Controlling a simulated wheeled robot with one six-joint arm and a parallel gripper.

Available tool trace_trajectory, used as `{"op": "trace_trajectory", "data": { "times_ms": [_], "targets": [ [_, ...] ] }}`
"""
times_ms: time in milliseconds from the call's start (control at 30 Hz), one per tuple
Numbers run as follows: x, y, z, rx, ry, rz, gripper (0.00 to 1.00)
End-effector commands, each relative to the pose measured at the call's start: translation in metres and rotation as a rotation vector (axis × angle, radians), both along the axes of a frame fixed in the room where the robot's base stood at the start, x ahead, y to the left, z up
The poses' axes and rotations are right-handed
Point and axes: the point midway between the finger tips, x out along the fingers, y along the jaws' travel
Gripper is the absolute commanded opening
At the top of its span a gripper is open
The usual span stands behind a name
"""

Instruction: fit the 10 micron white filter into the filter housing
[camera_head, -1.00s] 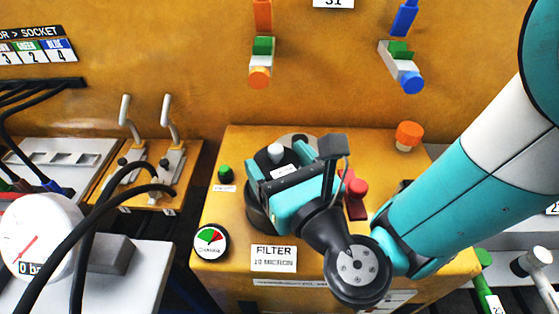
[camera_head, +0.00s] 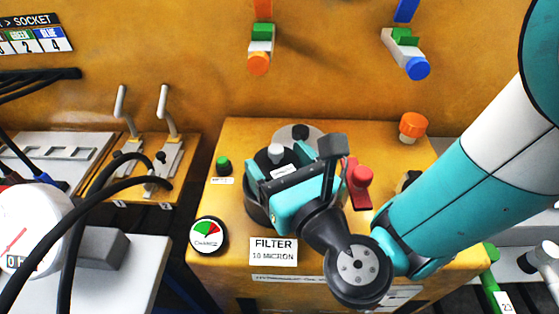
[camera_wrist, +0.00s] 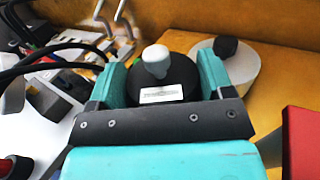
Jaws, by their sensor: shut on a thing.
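My gripper (camera_head: 297,186) is shut on a black round-topped piece (camera_wrist: 168,95) with a pale knob (camera_wrist: 156,58) and a small white label. The teal fingers press on its left and right sides in the wrist view. In the head view the same pale knob (camera_head: 276,152) rises behind the fingers. Below the gripper a dark cylindrical wall (camera_head: 254,208) shows on the orange block, behind the sign reading FILTER 10 MICRON (camera_head: 273,252). The gripper hides most of it. I cannot tell how deep the held piece sits or whether it touches the housing.
A pale disc with a black knob (camera_wrist: 226,48) lies just behind the held piece. A red handle (camera_head: 360,182) stands close to the gripper's right. A green button (camera_head: 223,166) and a gauge (camera_head: 208,237) are on the left. Black hoses (camera_head: 88,200) arch further left.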

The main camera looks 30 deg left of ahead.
Motion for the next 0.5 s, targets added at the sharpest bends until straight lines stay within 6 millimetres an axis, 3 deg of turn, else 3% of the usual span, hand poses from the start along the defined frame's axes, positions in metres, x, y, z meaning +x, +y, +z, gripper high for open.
{"op": "trace_trajectory", "data": {
  "times_ms": [100, 133, 233, 500],
  "targets": [
    [0.0001, 0.0001, -0.0041, 0.001, -0.001, 0.000, 0.47],
    [0.0001, 0.0001, -0.0031, 0.001, -0.001, 0.000, 0.79],
    [0.0001, 0.0000, -0.0027, 0.000, 0.000, 0.000, 1.00],
    [-0.0001, -0.0001, 0.0000, 0.000, 0.000, 0.000, 1.00]
  ]
}}
